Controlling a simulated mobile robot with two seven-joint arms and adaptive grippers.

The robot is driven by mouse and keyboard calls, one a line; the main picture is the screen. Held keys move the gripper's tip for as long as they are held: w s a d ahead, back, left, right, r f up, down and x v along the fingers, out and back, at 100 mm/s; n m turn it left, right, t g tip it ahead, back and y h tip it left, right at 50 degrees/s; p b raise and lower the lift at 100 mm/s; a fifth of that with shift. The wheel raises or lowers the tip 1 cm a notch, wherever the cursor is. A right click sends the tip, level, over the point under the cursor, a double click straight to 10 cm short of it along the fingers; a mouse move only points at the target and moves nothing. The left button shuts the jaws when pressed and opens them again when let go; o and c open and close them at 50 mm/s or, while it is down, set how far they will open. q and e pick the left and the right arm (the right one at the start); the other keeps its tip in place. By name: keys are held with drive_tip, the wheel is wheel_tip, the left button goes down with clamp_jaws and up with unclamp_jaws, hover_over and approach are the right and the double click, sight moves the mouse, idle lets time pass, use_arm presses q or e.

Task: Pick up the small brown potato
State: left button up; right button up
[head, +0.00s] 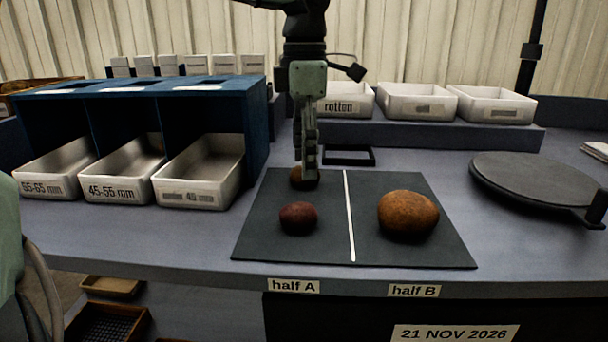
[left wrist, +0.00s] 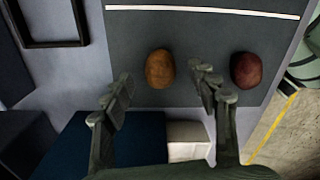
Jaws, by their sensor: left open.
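The small brown potato (head: 295,175) lies at the back of half A on the dark mat (head: 335,222), partly hidden by my left gripper (head: 309,176) in the head view. In the left wrist view the same potato (left wrist: 159,69) shows whole, between and just beyond the spread fingers of my left gripper (left wrist: 162,80). The gripper is open and points down, holding nothing. Whether a finger touches the potato is unclear. A dark red potato (head: 298,218) lies nearer the front in half A and shows beside the right finger in the left wrist view (left wrist: 246,70). My right gripper is out of view.
A large orange-brown potato (head: 408,215) lies in half B, past the white line (head: 349,215). A blue rack (head: 180,105) with white bins (head: 200,172) stands left. A black frame (head: 348,156) lies behind the mat, white trays (head: 417,101) farther back, a round dark plate (head: 540,185) right.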

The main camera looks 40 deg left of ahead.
use_arm(q)
wheel_tip(320, 180, down, 2)
drive_tip(key=shift+f, duration=0.2)
drive_tip(key=c, duration=1.3)
drive_tip(key=shift+r, duration=0.15)
drive_tip(key=shift+c, duration=0.2)
